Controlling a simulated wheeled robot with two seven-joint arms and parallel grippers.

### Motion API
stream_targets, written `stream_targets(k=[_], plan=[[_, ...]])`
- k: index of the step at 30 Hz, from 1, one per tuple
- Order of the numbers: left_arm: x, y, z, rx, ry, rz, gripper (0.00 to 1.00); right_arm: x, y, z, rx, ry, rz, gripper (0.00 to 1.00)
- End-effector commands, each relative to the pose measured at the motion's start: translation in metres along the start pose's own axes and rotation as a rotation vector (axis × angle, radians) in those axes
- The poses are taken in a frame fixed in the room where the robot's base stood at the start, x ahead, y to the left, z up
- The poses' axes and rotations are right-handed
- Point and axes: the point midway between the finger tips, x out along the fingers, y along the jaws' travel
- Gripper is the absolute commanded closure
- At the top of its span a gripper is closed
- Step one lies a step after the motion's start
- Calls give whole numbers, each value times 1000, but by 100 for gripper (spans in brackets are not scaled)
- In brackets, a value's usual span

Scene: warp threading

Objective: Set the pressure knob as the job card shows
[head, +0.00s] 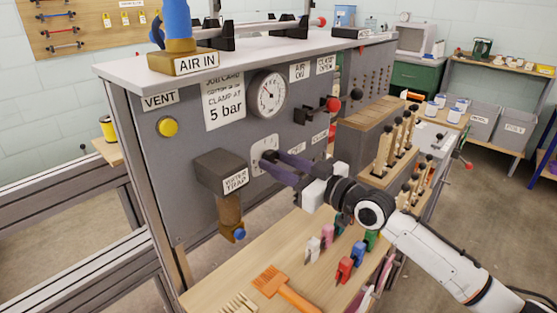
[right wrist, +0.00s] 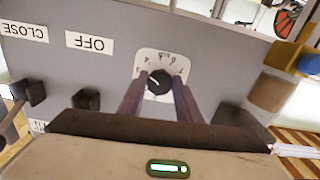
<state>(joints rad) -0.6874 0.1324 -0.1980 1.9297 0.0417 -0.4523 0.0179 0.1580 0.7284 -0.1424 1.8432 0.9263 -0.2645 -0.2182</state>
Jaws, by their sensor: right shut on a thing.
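The job card (head: 224,105) on the grey panel reads "clamp at 5 bar". The round pressure gauge (head: 267,95) beside it has a white face and a dark needle; its reading is too small to tell. The black pressure knob (right wrist: 159,83) sits on a white numbered dial plate (right wrist: 161,62), with a pale pointer mark; the exact setting is hard to read. The dial plate also shows in the head view (head: 261,148), partly hidden by my fingers. My right gripper (head: 270,161) is shut on the knob, its purple fingers on either side. My left gripper is not in view.
A water trap (head: 230,185) juts from the panel left of the right gripper. A yellow vent button (head: 168,127) is at the upper left. Red and black levers (head: 318,109) stand right of the gauge. Coloured clips (head: 344,268) and an orange comb (head: 272,283) lie on the wooden shelf below.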

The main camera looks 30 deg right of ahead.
Motion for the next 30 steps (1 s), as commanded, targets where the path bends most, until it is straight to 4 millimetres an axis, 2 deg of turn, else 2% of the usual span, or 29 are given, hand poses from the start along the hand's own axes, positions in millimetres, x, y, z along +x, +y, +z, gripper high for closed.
stream_targets(k=[18, 30], plan=[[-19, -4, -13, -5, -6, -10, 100, 0, -2, -2, 556, 0, 1, 91], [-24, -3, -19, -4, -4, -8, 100, 0, -2, -2, 792, 1, 0, 91]])
